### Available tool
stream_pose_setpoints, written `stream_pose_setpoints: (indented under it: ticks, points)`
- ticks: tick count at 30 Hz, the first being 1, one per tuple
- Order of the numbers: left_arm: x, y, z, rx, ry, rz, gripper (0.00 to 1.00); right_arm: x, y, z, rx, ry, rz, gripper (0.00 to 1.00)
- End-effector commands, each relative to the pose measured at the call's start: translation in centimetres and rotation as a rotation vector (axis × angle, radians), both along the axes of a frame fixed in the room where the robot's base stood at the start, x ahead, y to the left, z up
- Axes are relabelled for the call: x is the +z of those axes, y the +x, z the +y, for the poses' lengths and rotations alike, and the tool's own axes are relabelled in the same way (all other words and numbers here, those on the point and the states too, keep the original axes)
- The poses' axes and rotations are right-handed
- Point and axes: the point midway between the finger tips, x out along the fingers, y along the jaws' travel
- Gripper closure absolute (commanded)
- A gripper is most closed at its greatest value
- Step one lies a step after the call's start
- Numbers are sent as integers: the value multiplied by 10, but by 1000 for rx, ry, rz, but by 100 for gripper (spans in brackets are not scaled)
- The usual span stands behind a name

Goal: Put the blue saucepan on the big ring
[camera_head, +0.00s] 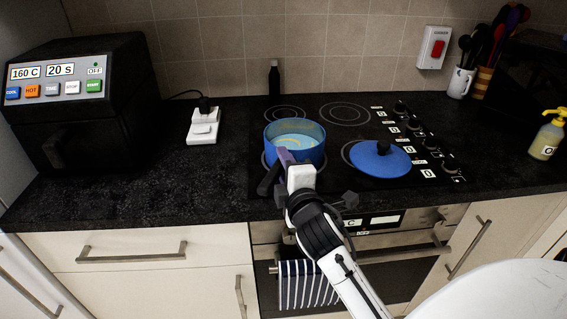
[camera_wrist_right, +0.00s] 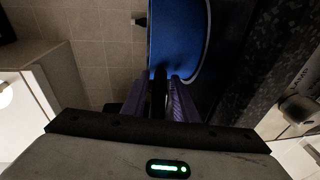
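The blue saucepan (camera_head: 294,150) is at the front left of the black hob, over a ring it mostly hides. Its inside is pale blue. My right gripper (camera_head: 284,157) is at its near side. In the right wrist view, the purple fingers (camera_wrist_right: 161,98) lie close on both sides of the dark handle (camera_wrist_right: 159,82) and look shut on it. The pan's blue wall (camera_wrist_right: 175,40) is just beyond. The back right ring (camera_head: 345,113) is bare and wider than the back left ring (camera_head: 285,114). My left gripper is not in view.
A blue lid (camera_head: 380,158) covers much of the front right ring, right of the pan. Knobs (camera_head: 416,123) line the hob's right side. A dark bottle (camera_head: 274,78) stands behind the hob. A black air fryer (camera_head: 85,95) stands at left.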

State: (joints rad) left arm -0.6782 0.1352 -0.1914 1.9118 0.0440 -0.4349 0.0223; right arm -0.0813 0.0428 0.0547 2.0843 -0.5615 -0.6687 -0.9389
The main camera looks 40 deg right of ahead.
Motion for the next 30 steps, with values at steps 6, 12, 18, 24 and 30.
stream_pose_setpoints:
  ticks: [6, 12, 18, 24, 30]
  points:
    - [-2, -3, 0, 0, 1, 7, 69, 0, 0, 0, 0, 0, 0, 66]
    - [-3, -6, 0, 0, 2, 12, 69, 3, -3, 2, 2, 0, 0, 66]
    - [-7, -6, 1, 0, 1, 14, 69, 5, -33, 14, 1, 2, 1, 66]
    - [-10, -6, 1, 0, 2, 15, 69, 10, -60, 25, 1, 0, 1, 66]
    - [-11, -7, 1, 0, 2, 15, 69, 12, -69, 29, 0, 1, 0, 66]
